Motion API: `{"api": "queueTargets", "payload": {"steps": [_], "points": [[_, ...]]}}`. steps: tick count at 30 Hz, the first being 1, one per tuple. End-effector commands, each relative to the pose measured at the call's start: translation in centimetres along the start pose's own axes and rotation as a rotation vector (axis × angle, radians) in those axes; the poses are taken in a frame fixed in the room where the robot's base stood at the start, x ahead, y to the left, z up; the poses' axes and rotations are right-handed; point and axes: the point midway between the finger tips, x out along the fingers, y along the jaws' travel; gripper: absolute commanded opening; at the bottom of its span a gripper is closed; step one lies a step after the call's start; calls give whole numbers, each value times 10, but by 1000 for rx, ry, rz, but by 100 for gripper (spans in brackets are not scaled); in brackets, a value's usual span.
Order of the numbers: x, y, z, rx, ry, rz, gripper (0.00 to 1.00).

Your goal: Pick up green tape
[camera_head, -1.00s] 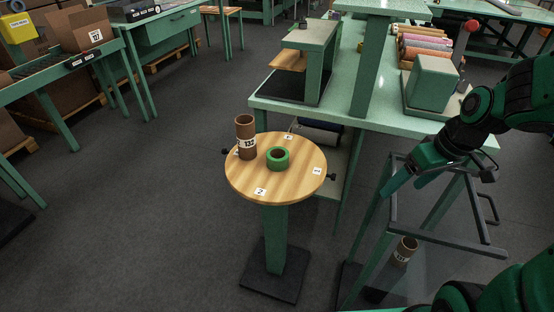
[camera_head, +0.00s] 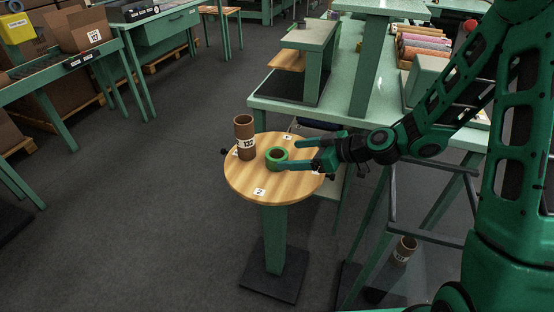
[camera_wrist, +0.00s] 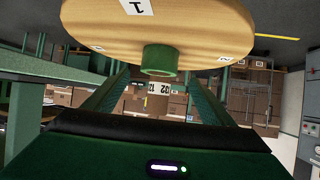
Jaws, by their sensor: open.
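The green tape (camera_head: 275,155), a roll with a brown core, lies flat on a round wooden table (camera_head: 262,181). In the wrist view, which is upside down, the tape (camera_wrist: 159,60) hangs from the tabletop, centred in the gap between the finger tips. My gripper (camera_head: 293,154) is open and level at the tape's right side, with its fingers pointing at it. One fingertip overlaps the tape's right edge in the head view; I cannot tell whether they touch.
A brown cardboard tube (camera_head: 244,138) stands upright on the round table, just left of and behind the tape. A green workbench (camera_head: 345,110) is behind the table. Another tube (camera_head: 404,250) stands low at the right.

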Motion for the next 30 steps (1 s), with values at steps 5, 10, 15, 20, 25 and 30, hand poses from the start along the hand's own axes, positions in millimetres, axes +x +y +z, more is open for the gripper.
{"api": "queueTargets", "payload": {"steps": [5,10,15,20,25,30], "points": [[22,0,1,0,-2,-2,77],[29,0,1,1,-2,-1,77],[45,1,3,1,-2,-3,77],[68,2,4,0,-2,-4,77],[79,3,4,0,-3,-1,77],[78,3,4,1,-2,-1,75]]}}
